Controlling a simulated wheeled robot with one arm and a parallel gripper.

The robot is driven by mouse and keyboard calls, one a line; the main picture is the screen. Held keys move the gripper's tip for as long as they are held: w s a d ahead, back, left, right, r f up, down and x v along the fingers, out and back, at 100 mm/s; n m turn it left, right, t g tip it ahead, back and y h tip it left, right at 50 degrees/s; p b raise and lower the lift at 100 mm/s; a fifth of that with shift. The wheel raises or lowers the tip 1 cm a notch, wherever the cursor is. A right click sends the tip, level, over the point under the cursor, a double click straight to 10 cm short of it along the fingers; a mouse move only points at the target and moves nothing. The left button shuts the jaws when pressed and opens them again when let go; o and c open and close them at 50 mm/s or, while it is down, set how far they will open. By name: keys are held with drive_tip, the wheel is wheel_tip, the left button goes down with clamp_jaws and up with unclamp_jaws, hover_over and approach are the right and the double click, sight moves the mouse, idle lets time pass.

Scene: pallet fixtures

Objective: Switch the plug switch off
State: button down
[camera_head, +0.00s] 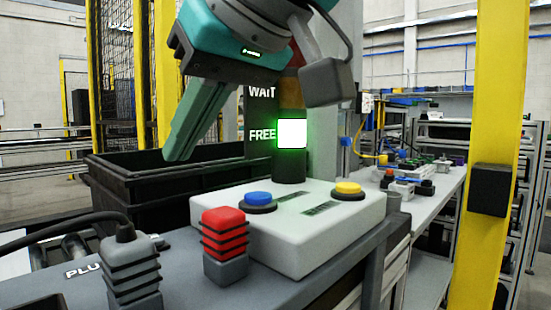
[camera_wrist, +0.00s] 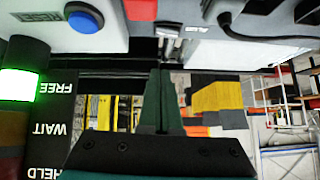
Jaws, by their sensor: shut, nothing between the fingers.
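A grey ribbed plug (camera_head: 130,265) with a black cable stands at the front left in the head view, beside a partly hidden label starting "PLU". A red ribbed block (camera_head: 223,232) on a grey base stands to its right, at the near edge of the white button box. I cannot tell which of these is the plug switch or how it is set. A red part also shows at the top of the wrist view (camera_wrist: 140,9). My gripper (camera_head: 178,155) is shut and empty, raised above the black bin and apart from both. Its fingers point upward in the wrist view (camera_wrist: 160,75).
The white button box (camera_head: 330,225) carries a blue button (camera_head: 258,198) and a yellow button (camera_head: 348,188). Behind it stands a signal column with a lit green-edged lamp (camera_head: 292,133) beside "FREE". A black bin (camera_head: 130,170) lies behind left. A yellow post (camera_head: 490,120) stands right.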

drive_tip(key=shift+v, duration=0.9)
drive_tip(key=shift+s, duration=0.15)
drive_tip(key=shift+s+r, duration=0.15)
drive_tip(key=shift+s, duration=0.15)
drive_tip(key=shift+s+r, duration=0.1)
drive_tip(key=shift+s, duration=0.05)
drive_tip(key=shift+w+a+g+y, duration=0.3)
drive_tip(key=shift+w+a, duration=0.05)
drive_tip(key=shift+a, duration=0.35)
drive_tip(key=shift+w, duration=0.1)
idle(0.5)
drive_tip(key=x, duration=1)
drive_tip(key=shift+s+a+f, duration=0.1)
drive_tip(key=shift+s+f, duration=0.05)
drive_tip(key=shift+f, duration=0.9)
drive_tip(key=shift+s+a+f, duration=0.1)
drive_tip(key=shift+s+f, duration=0.05)
drive_tip(key=shift+f, duration=0.85)
